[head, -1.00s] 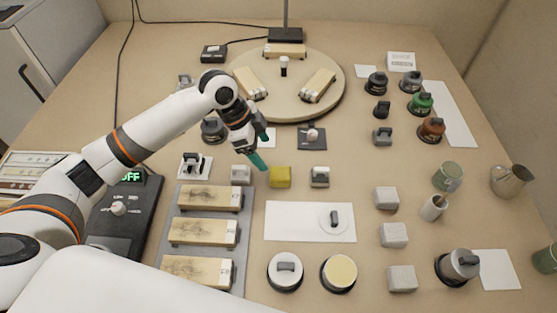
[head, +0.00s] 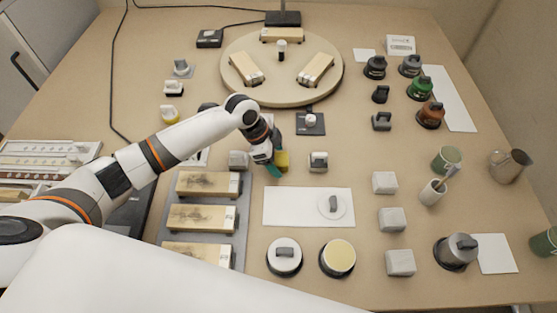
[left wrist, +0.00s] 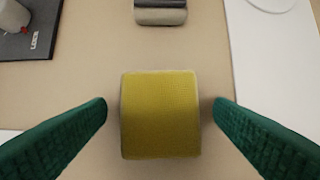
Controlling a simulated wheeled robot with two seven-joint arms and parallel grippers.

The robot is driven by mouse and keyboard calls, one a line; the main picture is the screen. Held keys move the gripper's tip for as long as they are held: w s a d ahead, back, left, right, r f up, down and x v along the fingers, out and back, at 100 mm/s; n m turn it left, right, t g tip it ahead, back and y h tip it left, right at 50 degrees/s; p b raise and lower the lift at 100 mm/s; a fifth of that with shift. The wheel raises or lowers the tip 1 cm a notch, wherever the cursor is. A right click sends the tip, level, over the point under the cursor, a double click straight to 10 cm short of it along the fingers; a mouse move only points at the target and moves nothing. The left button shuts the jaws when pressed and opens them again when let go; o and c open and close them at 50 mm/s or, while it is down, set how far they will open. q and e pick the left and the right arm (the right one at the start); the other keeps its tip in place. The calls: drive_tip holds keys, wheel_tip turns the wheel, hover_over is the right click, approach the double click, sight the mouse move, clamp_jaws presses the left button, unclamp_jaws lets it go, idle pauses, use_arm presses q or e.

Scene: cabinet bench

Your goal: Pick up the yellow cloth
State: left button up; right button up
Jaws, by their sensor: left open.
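The yellow cloth (head: 283,159) is a small folded block on the bench. In the head view it is partly hidden behind my left gripper (head: 276,170). In the left wrist view the cloth (left wrist: 160,115) is centred and fully seen, with a woven top. My left gripper is open, its green fingers (left wrist: 160,108) on either side of the cloth with a gap at each side. It holds nothing. My right gripper is not in view.
A grey-and-white block (head: 318,162) stands right of the cloth, and a pale block (head: 238,160) stands left. A white mat (head: 285,206) lies in front. A dark plate with a knob (head: 310,124) lies behind. A rack of wooden blocks (head: 243,227) is front left.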

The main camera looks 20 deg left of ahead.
use_arm(q)
drive_tip(key=shift+d+f, duration=0.1)
drive_tip(key=shift+f, duration=0.15)
drive_tip(key=c, duration=1)
drive_tip(key=shift+r, duration=0.1)
drive_tip(key=shift+c, duration=0.2)
wheel_tip(320, 180, up, 10)
